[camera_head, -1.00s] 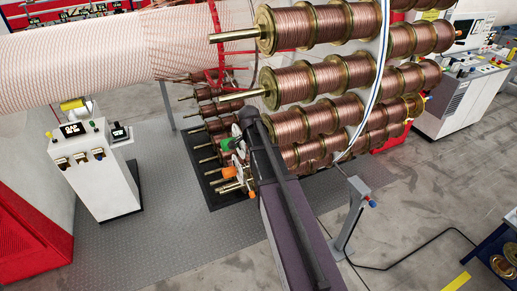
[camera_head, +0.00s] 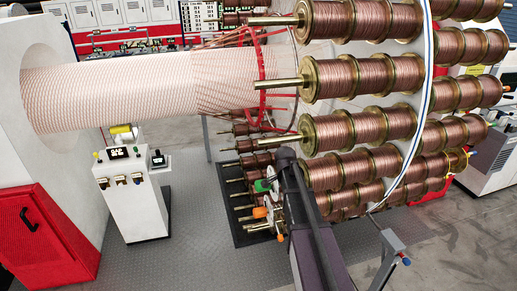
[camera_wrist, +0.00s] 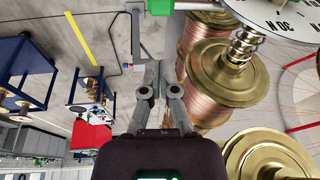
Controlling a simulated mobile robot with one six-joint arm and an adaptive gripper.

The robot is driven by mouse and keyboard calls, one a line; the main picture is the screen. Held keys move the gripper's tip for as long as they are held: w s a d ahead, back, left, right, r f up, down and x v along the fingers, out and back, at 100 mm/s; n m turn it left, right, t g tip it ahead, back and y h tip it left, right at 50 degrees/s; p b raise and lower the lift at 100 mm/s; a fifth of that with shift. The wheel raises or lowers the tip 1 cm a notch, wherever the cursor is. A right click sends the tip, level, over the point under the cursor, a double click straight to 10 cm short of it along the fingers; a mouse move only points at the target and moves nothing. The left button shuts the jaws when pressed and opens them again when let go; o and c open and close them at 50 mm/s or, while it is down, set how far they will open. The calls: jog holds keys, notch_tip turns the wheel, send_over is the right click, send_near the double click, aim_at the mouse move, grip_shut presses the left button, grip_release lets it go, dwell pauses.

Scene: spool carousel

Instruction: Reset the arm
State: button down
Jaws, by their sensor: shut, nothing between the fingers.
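My gripper (camera_wrist: 160,92) shows in the wrist view with its two grey fingers shut and nothing between them. Copper wire spools with brass flanges (camera_wrist: 207,75) stand close on its right. In the head view my arm (camera_head: 318,235) reaches up from the bottom edge to the front of the carousel of copper spools (camera_head: 358,130). The gripper's fingers cannot be made out there among the green and orange parts by the lower spools.
A grey post with a bracket (camera_head: 390,250) stands right of my arm. A white control pedestal (camera_head: 132,195) and a red cabinet (camera_head: 40,235) are on the left. Blue carts (camera_wrist: 25,70) stand on the left in the wrist view. Grey floor (camera_head: 185,250) is open between pedestal and carousel.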

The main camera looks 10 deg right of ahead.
jog(key=s+a+f+n+y+b, duration=0.1)
jog(key=s+a+f+n+b, duration=0.3)
jog(key=f+b, duration=0.4)
jog(key=s+a+f+n+g+b, duration=0.1)
jog(key=s+a+f+n+b, duration=0.4)
jog(key=s+f+n+b, duration=0.2)
jog(key=s+a+f+n+y+b, duration=0.1)
jog(key=s+a+f+n+b, duration=0.4)
jog(key=s+f+b, duration=0.3)
notch_tip(320, 180, down, 3)
jog(key=shift+s+n+g+y+b, duration=0.15)
jog(key=shift+n+g+y+b, duration=0.15)
jog(key=shift+b, duration=0.85)
